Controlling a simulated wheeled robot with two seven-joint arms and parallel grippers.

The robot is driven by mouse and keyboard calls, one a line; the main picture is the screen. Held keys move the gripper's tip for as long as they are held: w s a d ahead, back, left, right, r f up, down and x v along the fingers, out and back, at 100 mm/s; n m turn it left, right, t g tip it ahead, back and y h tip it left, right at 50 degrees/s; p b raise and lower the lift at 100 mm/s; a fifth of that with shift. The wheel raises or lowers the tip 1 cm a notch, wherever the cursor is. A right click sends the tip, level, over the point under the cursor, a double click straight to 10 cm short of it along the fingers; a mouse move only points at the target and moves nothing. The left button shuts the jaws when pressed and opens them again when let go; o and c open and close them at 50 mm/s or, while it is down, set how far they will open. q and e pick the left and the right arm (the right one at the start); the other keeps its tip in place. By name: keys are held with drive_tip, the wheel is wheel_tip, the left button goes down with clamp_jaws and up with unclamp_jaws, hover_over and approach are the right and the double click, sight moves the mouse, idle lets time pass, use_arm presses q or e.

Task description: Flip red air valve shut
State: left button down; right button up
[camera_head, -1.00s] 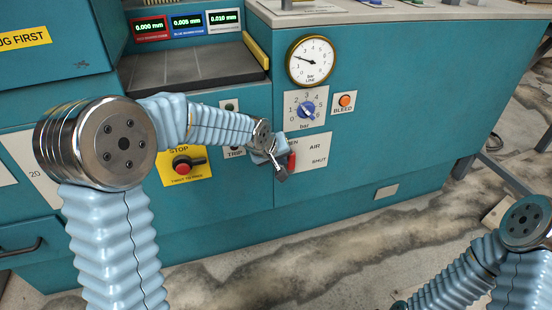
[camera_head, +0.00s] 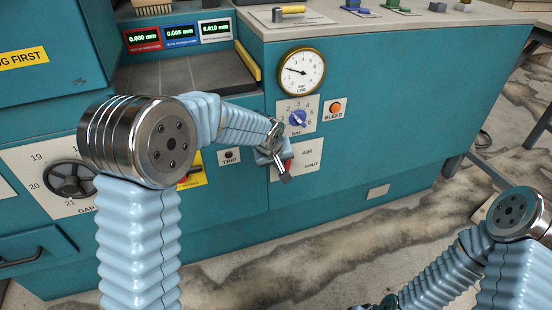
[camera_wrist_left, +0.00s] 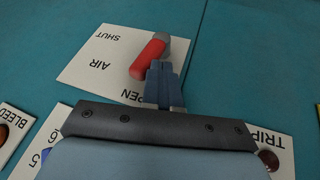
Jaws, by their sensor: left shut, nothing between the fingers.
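The red air valve handle (camera_wrist_left: 148,58) sits on a white plate (camera_wrist_left: 97,58) lettered AIR and SHUT, with the OPEN lettering partly covered. In the upside-down left wrist view, it slants from its grey pivot toward the lower left. My left gripper (camera_wrist_left: 160,68) is shut and empty, with its fingertips right beside the handle, overlapping its edge in the picture. I cannot tell whether they touch. In the head view, my left gripper (camera_head: 282,172) covers the plate's left part and most of the handle; only a little red shows.
A pressure gauge (camera_head: 302,72), a blue bar knob (camera_head: 297,118) and an orange BLEED button (camera_head: 336,108) are above the plate. A TRIP button (camera_head: 229,156) is to its left. Floor in front is clear.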

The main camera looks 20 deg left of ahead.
use_arm(q)
drive_tip(key=w+d+g+y+p, duration=0.2)
drive_tip(key=d+y+p, duration=0.1)
drive_tip(key=shift+r+m, duration=0.1)
drive_tip(key=shift+m, duration=0.3)
use_arm(e)
drive_tip(key=r, duration=0.4)
drive_tip(key=shift+a+r, duration=0.1)
drive_tip(key=shift+a, duration=0.15)
use_arm(q)
drive_tip(key=shift+d, duration=0.1)
drive_tip(key=shift+r, duration=0.1)
